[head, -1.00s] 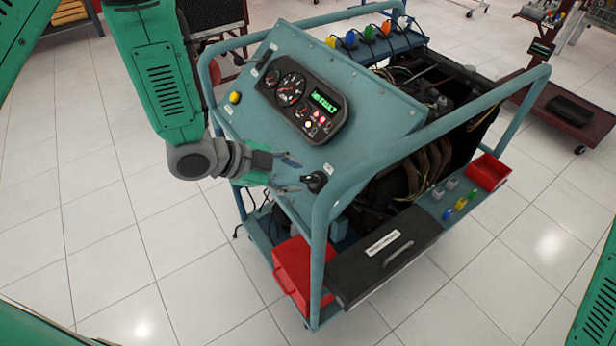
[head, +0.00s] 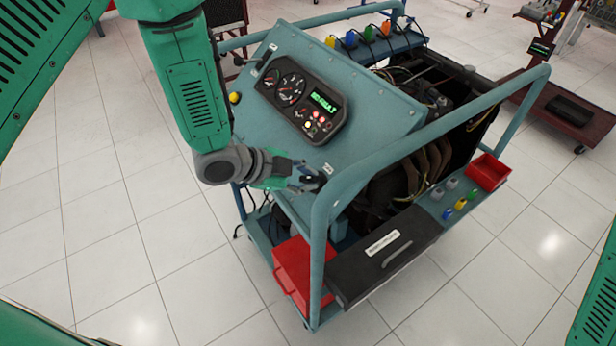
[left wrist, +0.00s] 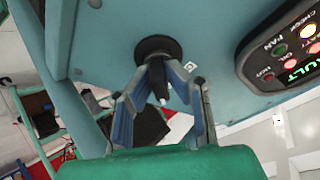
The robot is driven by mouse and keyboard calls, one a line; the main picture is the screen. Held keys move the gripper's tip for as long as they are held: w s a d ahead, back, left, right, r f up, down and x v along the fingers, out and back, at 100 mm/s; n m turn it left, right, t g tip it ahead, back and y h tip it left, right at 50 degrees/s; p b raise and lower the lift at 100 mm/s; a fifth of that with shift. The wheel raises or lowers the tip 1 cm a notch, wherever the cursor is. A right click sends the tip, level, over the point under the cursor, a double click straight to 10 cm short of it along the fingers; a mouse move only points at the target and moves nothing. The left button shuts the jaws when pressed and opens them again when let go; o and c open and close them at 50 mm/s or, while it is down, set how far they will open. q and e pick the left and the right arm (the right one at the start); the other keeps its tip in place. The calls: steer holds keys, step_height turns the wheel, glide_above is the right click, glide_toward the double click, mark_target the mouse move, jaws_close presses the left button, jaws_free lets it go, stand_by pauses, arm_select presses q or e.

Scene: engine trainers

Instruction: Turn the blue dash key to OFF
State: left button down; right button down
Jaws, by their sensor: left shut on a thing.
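The blue dash panel (head: 365,100) slopes at the top of the engine trainer. Its black key switch with a round base (left wrist: 157,47) shows in the left wrist view near the panel's lower edge. My left gripper (head: 308,179) is at this switch, and its fingers largely hide it in the head view. In the left wrist view the gripper (left wrist: 158,77) is shut on the black key, with one blue-grey finger on each side. The key's exact angle and any position marks are hard to read. My right gripper is not in view.
A gauge cluster (head: 302,100) with a lit green display and warning lights sits up-panel of the key. The blue tube frame (head: 322,225) runs close beside the gripper.

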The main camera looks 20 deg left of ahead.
arm_select(q)
steer(key=n+t+p, duration=0.1)
steer(key=n, duration=0.4)
steer(key=n+t+y, duration=0.1)
steer(key=n, duration=0.3)
stand_by(0.4)
steer(key=shift+n, duration=0.4)
steer(key=c, duration=1.6)
jaws_free()
steer(key=shift+a, duration=0.1)
